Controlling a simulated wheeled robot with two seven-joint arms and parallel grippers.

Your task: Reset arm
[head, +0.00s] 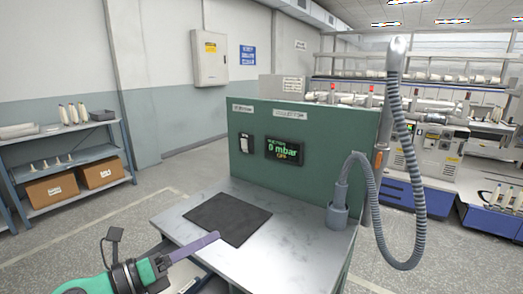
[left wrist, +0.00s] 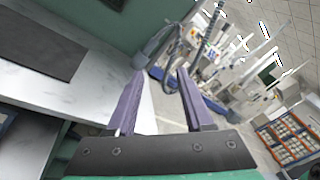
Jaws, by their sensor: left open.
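My left gripper (head: 214,238) reaches in from the lower left in the head view, over the front edge of the metal workbench (head: 290,238). Its purple fingers point right, near the front edge of a dark mat (head: 228,218) on the bench. In the left wrist view the two fingers of the left gripper (left wrist: 160,75) stand apart with nothing between them. The mat (left wrist: 38,47) also shows there at upper left, apart from the fingers. My right gripper is in neither view.
A green panel (head: 300,175) with a lit display reading 0 mbar stands at the back of the bench. A grey hose (head: 415,190) loops at the right from a socket on the bench. A shelf (head: 65,155) with boxes and spools stands left. Machines stand behind at right.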

